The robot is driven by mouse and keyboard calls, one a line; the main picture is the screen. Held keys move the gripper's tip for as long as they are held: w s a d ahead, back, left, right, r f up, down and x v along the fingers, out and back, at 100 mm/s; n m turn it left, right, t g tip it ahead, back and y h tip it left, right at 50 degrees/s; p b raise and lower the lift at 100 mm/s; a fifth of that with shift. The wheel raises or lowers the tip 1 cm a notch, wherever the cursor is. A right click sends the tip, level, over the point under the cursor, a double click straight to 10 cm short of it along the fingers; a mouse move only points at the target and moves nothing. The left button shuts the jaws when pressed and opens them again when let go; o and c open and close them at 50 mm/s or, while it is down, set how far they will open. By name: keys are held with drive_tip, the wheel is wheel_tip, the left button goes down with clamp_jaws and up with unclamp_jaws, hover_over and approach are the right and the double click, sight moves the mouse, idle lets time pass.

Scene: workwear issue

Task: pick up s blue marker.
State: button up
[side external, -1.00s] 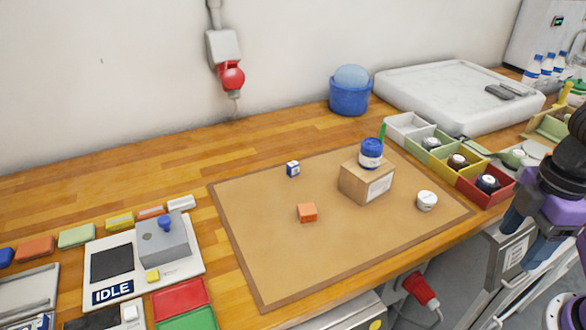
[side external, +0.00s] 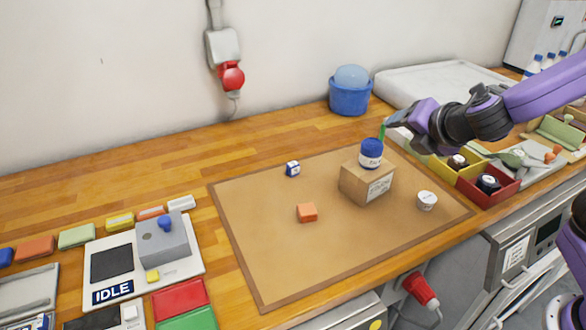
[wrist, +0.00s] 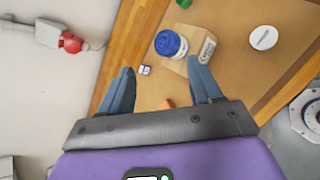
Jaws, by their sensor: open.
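A small blue-and-white cube (side external: 293,169) with a mark on its face sits on the brown mat (side external: 260,240), near its back edge. It also shows in the wrist view (wrist: 145,70), between my fingers. It is the likeliest blue marker, but its mark is too small to read. My gripper (wrist: 161,76) is open and empty. In the side view my gripper (side external: 392,120) is above the table, behind and right of the blue-lidded jar (side external: 371,153), apart from the cube. The jar stands on a cardboard box (side external: 367,184).
An orange block (side external: 307,212) and a round white-lidded tub (side external: 427,200) are on the mat. A green upright thing (side external: 382,131) stands behind the jar. Coloured bins (side external: 488,190) line the right. A blue bucket (side external: 350,95) is at the back. The mat's left is clear.

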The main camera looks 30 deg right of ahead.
drive_tip(key=w+a+f+n+t+y, duration=0.3)
drive_tip(key=w+a+n+y, duration=0.2)
drive_tip(key=w+a+n, duration=0.7)
drive_tip(key=shift+n, duration=0.8)
drive_tip(key=s+f, duration=0.1)
drive_tip(key=f, duration=0.3)
drive_tip(key=s+d+f, duration=0.1)
drive_tip(key=f, duration=0.3)
drive_tip(key=s+d+f, duration=0.1)
drive_tip(key=f, duration=0.3)
drive_tip(key=shift+d, duration=0.1)
approach(296, 168)
drive_tip(key=x, duration=0.5)
drive_tip(key=shift+a, duration=0.4)
drive_tip(key=shift+d+x, duration=0.15)
drive_tip(key=shift+x, duration=1.2)
drive_tip(key=shift+d+x, duration=0.2)
drive_tip(key=shift+x, duration=1.1)
drive_tip(key=shift+w, duration=0.1)
drive_tip(key=c, duration=1)
